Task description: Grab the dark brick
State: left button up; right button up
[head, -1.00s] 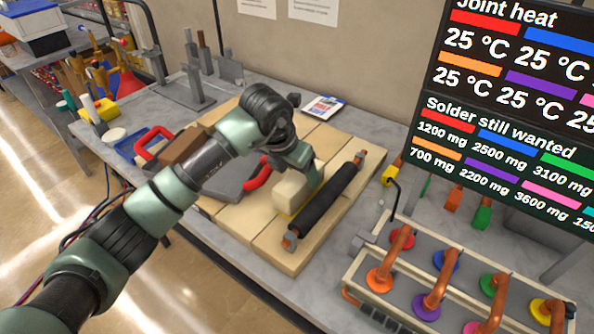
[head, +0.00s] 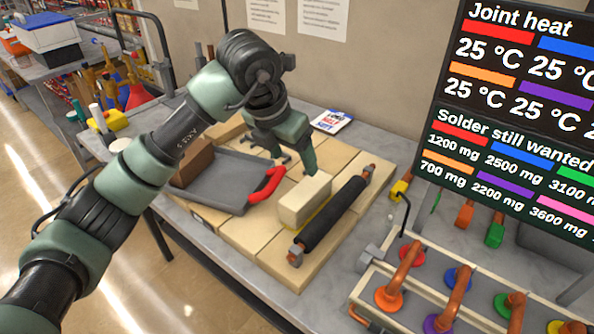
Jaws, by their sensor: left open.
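The dark brown brick (head: 192,164) sits at the left end of the grey tray, partly hidden behind my left arm. My left gripper (head: 298,163) is open and empty. It hangs just above and behind a pale cream brick (head: 305,201), well to the right of the dark brick. The pale brick stands on the tan brick bed beside a black roller. My right gripper is not in view.
The grey tray (head: 222,183) with a red handle (head: 268,186) lies between the two bricks. The black roller (head: 335,212) lies right of the pale brick. A pipe fixture (head: 435,272) stands at lower right, with a screen (head: 520,120) behind.

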aim_at(199, 155)
jog(key=i+j+z, duration=0.15)
jog(key=j, duration=0.25)
jog(key=i+j+z, duration=0.1)
jog(key=j, duration=0.35)
jog(key=i+j+z, duration=0.15)
jog(key=j, duration=0.25)
jog(key=i+j+z, duration=0.15)
jog(key=j, duration=0.3)
